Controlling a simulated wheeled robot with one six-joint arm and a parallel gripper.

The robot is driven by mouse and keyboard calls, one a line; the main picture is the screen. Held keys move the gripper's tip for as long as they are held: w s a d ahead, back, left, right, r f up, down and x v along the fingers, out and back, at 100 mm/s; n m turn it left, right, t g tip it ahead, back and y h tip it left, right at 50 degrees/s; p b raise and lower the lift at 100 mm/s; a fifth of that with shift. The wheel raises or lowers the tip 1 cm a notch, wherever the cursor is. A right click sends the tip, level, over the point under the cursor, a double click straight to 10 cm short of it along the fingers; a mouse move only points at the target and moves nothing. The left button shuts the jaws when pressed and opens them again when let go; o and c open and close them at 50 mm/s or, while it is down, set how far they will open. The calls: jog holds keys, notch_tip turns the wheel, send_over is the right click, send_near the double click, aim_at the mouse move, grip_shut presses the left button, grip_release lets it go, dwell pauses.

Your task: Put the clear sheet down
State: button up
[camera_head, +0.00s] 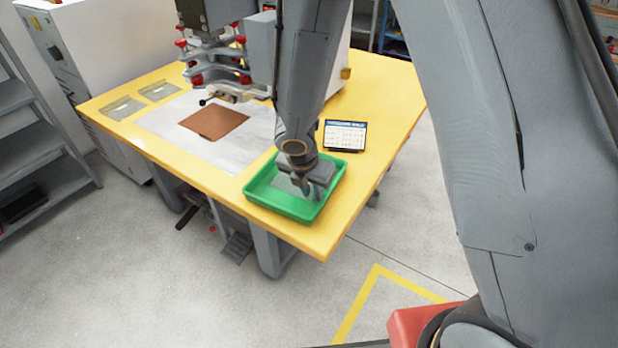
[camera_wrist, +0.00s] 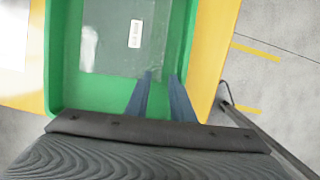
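A clear sheet (camera_wrist: 108,45) with a small white label lies flat in the green tray in the wrist view, its far end cut off by the frame. In the head view, a greyish patch of the sheet (camera_head: 287,186) shows in the tray (camera_head: 280,207), partly hidden by my gripper. My gripper (camera_head: 312,191) points down into the tray. In the wrist view my gripper (camera_wrist: 162,76) shows two blue-grey fingers with a gap between them, near the sheet's right edge. I see nothing clamped between them; whether the tips touch the sheet is unclear.
The tray stands at the front corner of a yellow table (camera_head: 390,100). A small screen (camera_head: 345,135) stands behind it. A brown sheet (camera_head: 213,121) lies on a pale mat (camera_head: 165,125) below a machine (camera_head: 222,60). Two clear pieces (camera_head: 123,107) lie at the table's left.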

jog(key=p+v, duration=0.2)
jog(key=v, duration=0.9)
jog(key=s+d+r+m, duration=0.2)
jog(key=s+d+m, duration=0.2)
jog(key=m, duration=0.6)
jog(key=s+d+r+m+g+y, duration=0.1)
jog(key=s+d+m, duration=0.3)
jog(key=m, duration=0.5)
jog(key=s+d+r+m, duration=0.3)
jog(key=d+m, duration=0.4)
jog(key=m, duration=0.3)
jog(key=shift+s+d+m+g+y, duration=0.15)
jog(key=shift+s+m+g+y, duration=0.2)
jog(key=shift+s, duration=0.35)
